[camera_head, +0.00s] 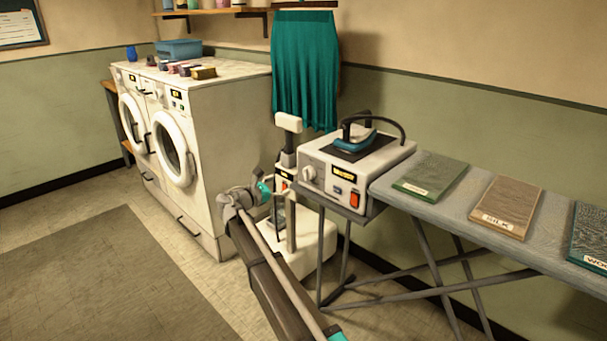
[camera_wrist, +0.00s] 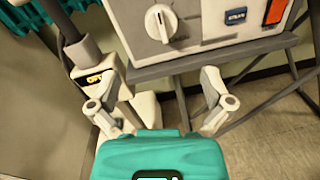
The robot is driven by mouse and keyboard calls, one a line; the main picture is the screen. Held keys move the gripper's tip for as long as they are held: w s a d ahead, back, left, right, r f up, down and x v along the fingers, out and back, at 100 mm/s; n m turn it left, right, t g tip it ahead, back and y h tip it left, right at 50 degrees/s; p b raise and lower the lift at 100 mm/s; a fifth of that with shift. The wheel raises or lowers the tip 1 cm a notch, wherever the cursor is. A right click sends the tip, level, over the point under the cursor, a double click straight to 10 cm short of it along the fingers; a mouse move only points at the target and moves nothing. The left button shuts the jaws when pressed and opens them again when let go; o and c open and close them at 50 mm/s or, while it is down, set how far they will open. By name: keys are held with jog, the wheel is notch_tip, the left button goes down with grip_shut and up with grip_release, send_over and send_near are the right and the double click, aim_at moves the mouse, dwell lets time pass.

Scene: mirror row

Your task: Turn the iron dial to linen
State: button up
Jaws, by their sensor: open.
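The iron station (camera_head: 330,187) is a white box at the left end of the ironing board, with a blue iron (camera_head: 357,137) resting on its dark top plate. Its round pale dial (camera_head: 309,173) is on the front face, left of a small yellow-lettered display. In the wrist view the dial (camera_wrist: 161,23) is at top centre, with its raised grip bar near upright; I cannot read its setting. My gripper (camera_wrist: 160,98) is open and empty, its fingers apart below the dial and not touching it.
A white upright appliance (camera_head: 312,240) with a grey post stands close left of the station. The ironing board (camera_head: 455,203) carries labelled fabric samples, including silk (camera_head: 507,205). Washers stand left.

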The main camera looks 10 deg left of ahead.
aim_at(305, 173)
jog(key=x, duration=1.1)
jog(key=shift+w+d, duration=0.25)
jog(key=shift+w, duration=0.05)
jog(key=c, duration=1)
jog(key=shift+a, duration=0.55)
jog(key=shift+c, duration=0.5)
jog(key=shift+d, duration=0.4)
